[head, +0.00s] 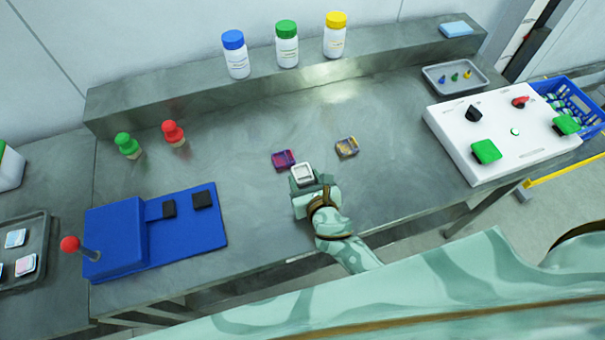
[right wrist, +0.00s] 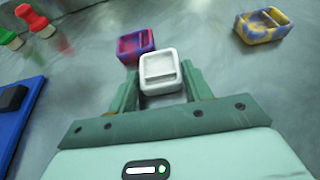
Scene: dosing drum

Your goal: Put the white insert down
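The white insert (head: 302,173) is a small square dish with a raised rim, near the middle of the steel table in the head view. It also shows in the right wrist view (right wrist: 161,72), between the two fingertips. My right gripper (head: 305,184) is shut on its sides; in the right wrist view the fingers (right wrist: 162,88) touch it left and right. I cannot tell whether its underside touches the table. A purple-red insert (head: 283,159) lies close behind it to the left. A yellow-grey insert (head: 347,147) lies apart to the right. My left gripper is not in view.
A blue lever press (head: 120,240) and green (head: 127,144) and red (head: 173,133) pegs stand left. A white control box (head: 500,130) and a grey tray (head: 455,77) are right. Three capped bottles (head: 287,45) stand on the back ledge. Bare table surrounds the inserts.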

